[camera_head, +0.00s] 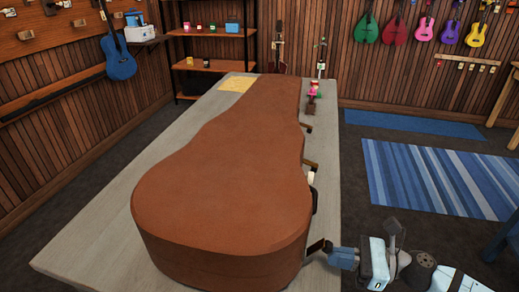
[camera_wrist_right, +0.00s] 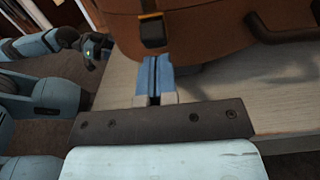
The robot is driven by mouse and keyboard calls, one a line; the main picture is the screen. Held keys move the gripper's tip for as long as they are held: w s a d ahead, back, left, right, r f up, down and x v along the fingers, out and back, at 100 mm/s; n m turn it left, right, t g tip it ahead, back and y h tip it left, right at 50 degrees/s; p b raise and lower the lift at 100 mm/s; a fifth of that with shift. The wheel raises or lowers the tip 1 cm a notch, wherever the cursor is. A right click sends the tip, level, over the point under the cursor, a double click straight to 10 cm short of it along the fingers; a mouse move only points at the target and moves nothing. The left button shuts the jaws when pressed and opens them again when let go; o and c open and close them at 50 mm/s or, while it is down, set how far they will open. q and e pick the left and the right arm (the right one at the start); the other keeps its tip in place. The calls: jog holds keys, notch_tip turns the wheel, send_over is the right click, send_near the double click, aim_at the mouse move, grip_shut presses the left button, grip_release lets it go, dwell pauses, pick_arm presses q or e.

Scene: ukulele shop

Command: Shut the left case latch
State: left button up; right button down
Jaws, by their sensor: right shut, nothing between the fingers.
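The brown guitar case (camera_head: 225,170) lies flat on the table with its lid down. A dark latch (camera_head: 317,246) sticks out from the case's right side at the near end. In the wrist view a latch (camera_wrist_right: 153,32) with a dark lower part shows on the case wall, left of the curved handle (camera_wrist_right: 282,30). My right gripper (camera_head: 336,257) is shut and empty, just right of the near latch. In the wrist view its blue fingertips (camera_wrist_right: 158,62) are together just below the latch; I cannot tell if they touch it.
More latch pieces (camera_head: 311,163) stick out farther along the same side. The grey table (camera_head: 90,238) has a yellow sheet (camera_head: 237,84) and small pink figure (camera_head: 312,89) at its far end. A striped blue rug (camera_head: 430,180) lies on open floor to the right.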

jog(key=r+b+v, duration=0.1)
jog(key=b+v, duration=0.4)
jog(key=v, duration=0.4)
jog(key=shift+d, duration=0.25)
dwell(0.6)
jog(key=shift+s, duration=0.1)
